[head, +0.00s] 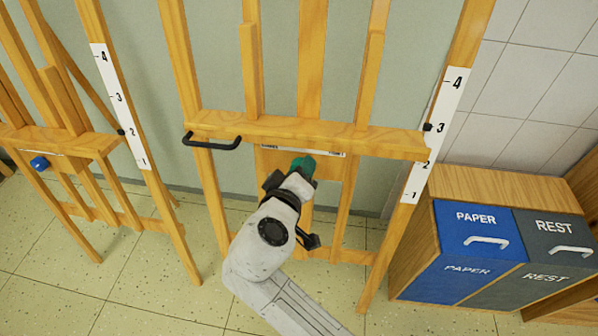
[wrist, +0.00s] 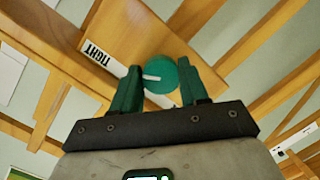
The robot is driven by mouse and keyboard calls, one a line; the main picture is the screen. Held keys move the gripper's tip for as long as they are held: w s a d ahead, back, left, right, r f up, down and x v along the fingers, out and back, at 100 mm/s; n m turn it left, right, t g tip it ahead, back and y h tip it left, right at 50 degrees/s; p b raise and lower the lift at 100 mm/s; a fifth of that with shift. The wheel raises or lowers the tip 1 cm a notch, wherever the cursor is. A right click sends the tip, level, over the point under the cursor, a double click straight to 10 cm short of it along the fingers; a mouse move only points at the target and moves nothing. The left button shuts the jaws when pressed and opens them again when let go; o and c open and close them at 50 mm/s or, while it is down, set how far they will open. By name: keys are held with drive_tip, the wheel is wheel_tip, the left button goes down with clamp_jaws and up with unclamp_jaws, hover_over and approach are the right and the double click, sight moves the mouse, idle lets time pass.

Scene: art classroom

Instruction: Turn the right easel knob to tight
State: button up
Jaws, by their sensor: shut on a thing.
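The right easel knob (wrist: 163,82) is round and green with a white pointer mark, seen in the wrist view. Its mark points to the left in that picture. A white label reading TIGHT (wrist: 98,58) appears upside down on the wooden board at the upper left of the knob. My gripper (wrist: 158,68) has a green finger on each side of the knob and is shut on it. In the head view, my gripper (head: 303,166) reaches the board under the right easel's ledge (head: 370,136) and hides the knob.
A black handle (head: 212,142) sticks out at the ledge's left end. The left easel (head: 65,140) carries a blue knob (head: 39,163). Blue PAPER and grey REST bins (head: 470,235) stand close on the right. Tiled floor (head: 130,300) is clear at the lower left.

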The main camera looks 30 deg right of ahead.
drive_tip(key=o, duration=1)
drive_tip(key=shift+o, duration=0.2)
drive_tip(key=v, duration=1)
drive_tip(key=shift+s+a+r, duration=0.15)
drive_tip(key=shift+s+a, duration=0.1)
